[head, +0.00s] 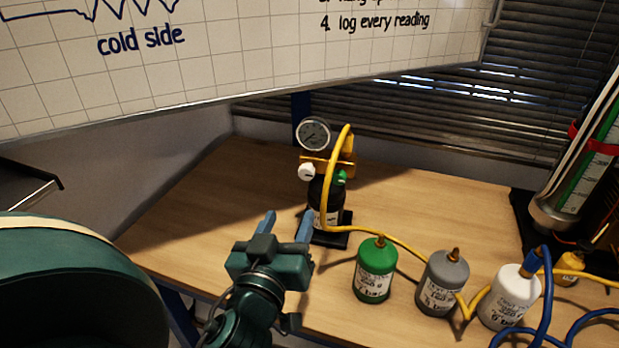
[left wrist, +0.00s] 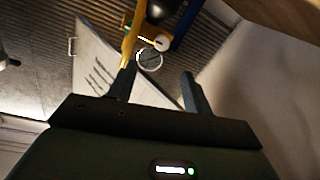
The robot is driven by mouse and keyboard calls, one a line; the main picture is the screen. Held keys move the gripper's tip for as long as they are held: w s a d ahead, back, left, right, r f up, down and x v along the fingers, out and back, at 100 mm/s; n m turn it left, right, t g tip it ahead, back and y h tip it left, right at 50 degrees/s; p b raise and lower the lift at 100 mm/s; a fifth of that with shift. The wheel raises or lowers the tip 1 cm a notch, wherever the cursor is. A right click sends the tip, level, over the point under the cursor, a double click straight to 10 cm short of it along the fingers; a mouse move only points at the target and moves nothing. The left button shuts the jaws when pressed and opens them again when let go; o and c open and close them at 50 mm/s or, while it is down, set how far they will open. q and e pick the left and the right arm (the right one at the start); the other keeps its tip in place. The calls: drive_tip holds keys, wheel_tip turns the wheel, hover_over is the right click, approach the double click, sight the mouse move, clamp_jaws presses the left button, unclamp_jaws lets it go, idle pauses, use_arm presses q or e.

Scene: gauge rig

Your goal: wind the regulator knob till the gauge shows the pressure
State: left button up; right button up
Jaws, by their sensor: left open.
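The round gauge (head: 313,134) stands on top of a yellow regulator body (head: 320,160) at the back of the table; its reading is too small to tell. A white knob (head: 305,172) is on the regulator's left, and a small green part (head: 341,178) on its right. Below is a black bottle (head: 325,192) on a dark base. My left gripper (head: 286,222) is open and empty, in front of and left of the bottle, apart from the knob. In the left wrist view, the gauge (left wrist: 149,59) and white knob (left wrist: 162,42) show beyond the open fingers (left wrist: 157,72).
A yellow hose (head: 334,165) runs from the regulator rightward across the table. Green (head: 376,272), grey (head: 441,284) and white (head: 509,297) bottles stand along the front right, with a blue hose (head: 546,285) beside them. The wooden table (head: 215,205) is clear at left.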

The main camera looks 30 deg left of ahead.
sight(305, 175)
use_arm(q)
drive_tip(key=x, duration=0.7)
drive_tip(key=b+x, duration=0.1)
drive_tip(key=x, duration=0.3)
drive_tip(key=shift+a, duration=0.3)
drive_tip(key=shift+w+a, duration=0.15)
drive_tip(key=shift+w, duration=0.35)
use_arm(e)
drive_tip(key=shift+s+a+f, duration=0.1)
drive_tip(key=shift+s+f, duration=0.35)
drive_tip(key=shift+f, duration=0.15)
use_arm(q)
drive_tip(key=c, duration=1)
